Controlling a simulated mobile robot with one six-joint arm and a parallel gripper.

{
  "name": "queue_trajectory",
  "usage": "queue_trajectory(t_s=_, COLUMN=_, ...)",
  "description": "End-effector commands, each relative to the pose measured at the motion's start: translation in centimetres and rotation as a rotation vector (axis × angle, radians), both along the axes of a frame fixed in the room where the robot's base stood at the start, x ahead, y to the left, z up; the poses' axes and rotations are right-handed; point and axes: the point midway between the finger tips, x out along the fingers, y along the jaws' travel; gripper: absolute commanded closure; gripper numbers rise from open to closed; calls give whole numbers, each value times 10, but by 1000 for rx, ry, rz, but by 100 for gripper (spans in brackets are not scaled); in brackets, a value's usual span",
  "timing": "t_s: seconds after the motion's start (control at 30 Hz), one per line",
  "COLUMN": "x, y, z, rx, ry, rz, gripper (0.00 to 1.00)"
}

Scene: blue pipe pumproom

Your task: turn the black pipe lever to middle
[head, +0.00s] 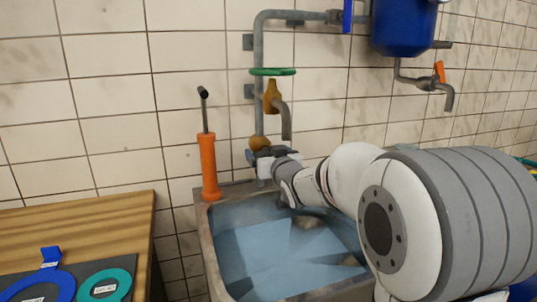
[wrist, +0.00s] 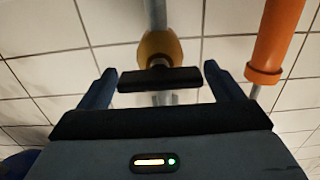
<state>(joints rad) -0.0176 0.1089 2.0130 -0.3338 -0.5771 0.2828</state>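The black pipe lever (wrist: 160,79) shows in the wrist view as a dark bar lying crosswise in front of a round brass valve body (wrist: 159,47) on a grey pipe. My gripper (wrist: 160,70) is open, with one finger on each side of the lever. Small gaps show between the lever's ends and the fingers. In the head view, my gripper (head: 265,155) is at the wall pipe just below the brass valve body (head: 258,142). The lever cannot be made out clearly there, as my gripper covers that spot.
An orange hand pump (head: 208,165) stands left of the pipe and shows close by in the wrist view (wrist: 275,40). A metal basin (head: 213,262) lies below. A green handwheel (head: 272,72) and a spout (head: 286,122) are above. A wooden table (head: 110,220) is left.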

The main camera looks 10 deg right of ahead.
Motion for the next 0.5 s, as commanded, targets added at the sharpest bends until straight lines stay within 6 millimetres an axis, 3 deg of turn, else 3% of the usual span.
queue_trajectory(t_s=0.43, x=0, y=0, z=0, rx=0, ry=0, rz=0, gripper=50)
queue_trajectory(t_s=0.5, x=0, y=0, z=0, rx=0, ry=0, rz=0, gripper=50)
